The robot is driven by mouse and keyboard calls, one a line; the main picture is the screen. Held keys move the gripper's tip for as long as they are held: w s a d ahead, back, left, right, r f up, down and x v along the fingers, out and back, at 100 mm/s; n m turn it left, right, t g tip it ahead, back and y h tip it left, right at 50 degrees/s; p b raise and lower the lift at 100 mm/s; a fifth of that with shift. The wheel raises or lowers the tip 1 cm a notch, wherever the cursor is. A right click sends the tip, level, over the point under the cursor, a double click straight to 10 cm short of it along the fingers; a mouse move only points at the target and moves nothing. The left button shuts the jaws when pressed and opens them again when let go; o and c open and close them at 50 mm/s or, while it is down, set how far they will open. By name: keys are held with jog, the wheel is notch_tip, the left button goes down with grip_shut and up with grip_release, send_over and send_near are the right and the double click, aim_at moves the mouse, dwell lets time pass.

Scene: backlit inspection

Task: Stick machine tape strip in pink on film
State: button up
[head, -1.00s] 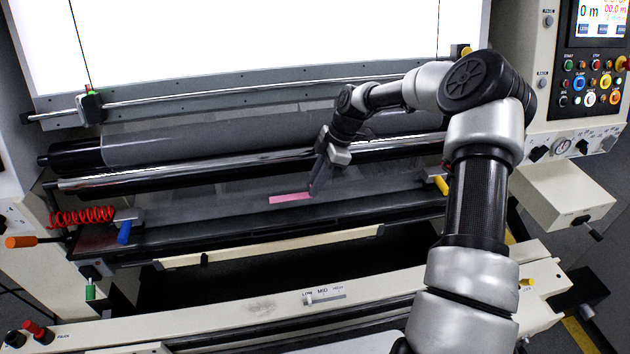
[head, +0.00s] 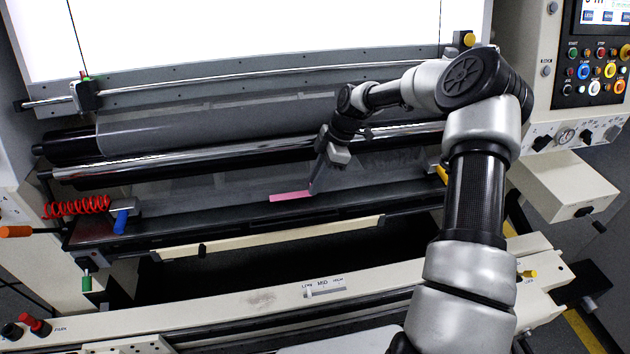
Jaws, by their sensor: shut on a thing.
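The pink tape strip (head: 290,196) shows in the head view, at the lower middle of the machine. My gripper (head: 314,189) is at the strip's right end and is shut on it. The rest of the strip extends to the left from the fingertips. The translucent grey film (head: 215,187) spans the machine below the chrome roller, behind the strip. I cannot tell whether the strip touches the film or hangs just in front of it.
A chrome roller (head: 245,159) and a dark film roll (head: 200,137) lie above the strip. A cream bar (head: 270,238) runs below. A blue-handled clamp (head: 121,222) and red coiled hose (head: 75,208) are left. A yellow handle (head: 442,174) is right. The control panel (head: 595,75) is upper right.

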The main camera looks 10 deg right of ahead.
jog(key=shift+f, duration=0.25)
jog(key=shift+f+b, duration=0.85)
jog(key=shift+f, duration=0.15)
jog(key=shift+r, duration=0.1)
jog(key=o, duration=0.9)
jog(key=shift+c, duration=0.2)
jog(key=v, duration=1.7)
jog(key=shift+r, duration=0.25)
